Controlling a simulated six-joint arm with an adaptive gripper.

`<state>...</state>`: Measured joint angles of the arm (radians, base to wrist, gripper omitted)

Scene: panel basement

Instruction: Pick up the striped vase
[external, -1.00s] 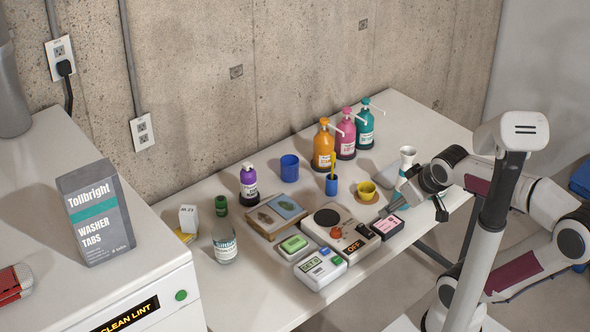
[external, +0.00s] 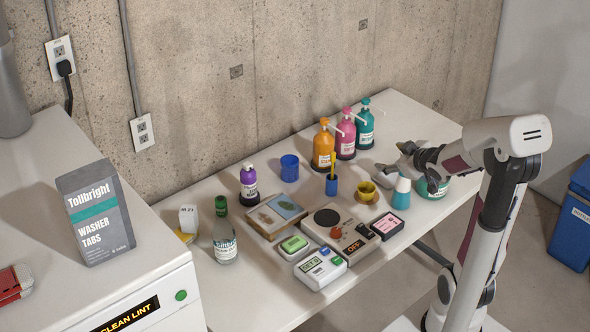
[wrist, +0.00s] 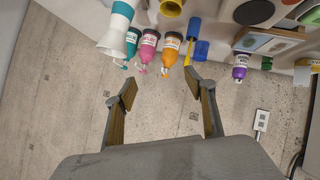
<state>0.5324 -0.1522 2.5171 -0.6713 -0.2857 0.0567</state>
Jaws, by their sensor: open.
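The striped vase (external: 402,186), white and teal, stands on the right part of the white table, beside the yellow cup. My gripper (external: 391,158) is just above and behind it in the external view, and my wrist partly covers the view there. In the wrist view the vase (wrist: 118,30) shows at the upper left, flared white end towards the camera. It lies outside the space between my open, empty fingers (wrist: 161,88). I cannot tell whether anything touches the vase.
Teal, pink and orange pump bottles (external: 323,148) stand along the wall. A yellow cup (external: 367,191), a blue cup with a yellow brush (external: 332,184), a pink-labelled box (external: 387,226) and a teal tin (external: 432,188) crowd the vase. The far right table corner is fairly clear.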

